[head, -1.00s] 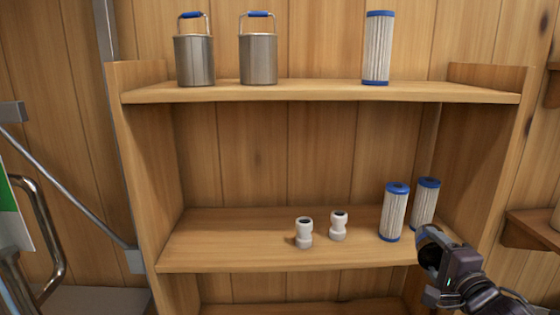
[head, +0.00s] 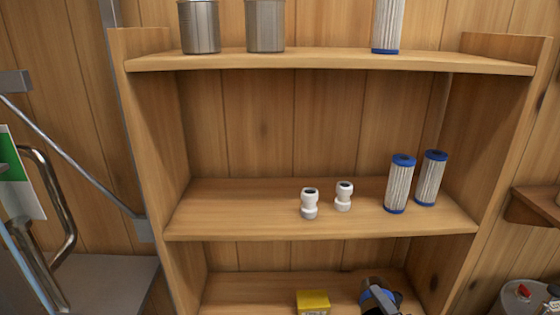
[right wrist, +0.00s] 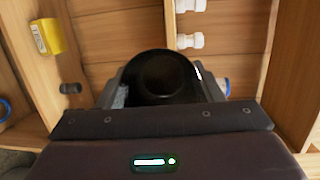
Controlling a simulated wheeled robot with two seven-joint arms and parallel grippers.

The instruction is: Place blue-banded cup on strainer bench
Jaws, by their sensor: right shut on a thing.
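My right gripper (right wrist: 163,95) is shut on a dark round cup (right wrist: 165,72) in the right wrist view, its black mouth facing the camera. In the head view the dark cup with a blue band (head: 367,295) shows at the bottom edge, partly cut off, with the grey of my right gripper (head: 384,299) beside it. It is in front of the lowest shelf, right of a yellow box. My left gripper is out of view. I cannot pick out the strainer bench with certainty.
A wooden shelf unit (head: 325,62) fills the view. White fittings (head: 309,203) and blue-capped filters (head: 399,184) stand on its middle shelf; metal cans (head: 199,27) stand above. The yellow box (head: 313,302) is low. A grey surface (head: 110,275) lies left, a canister (head: 520,296) right.

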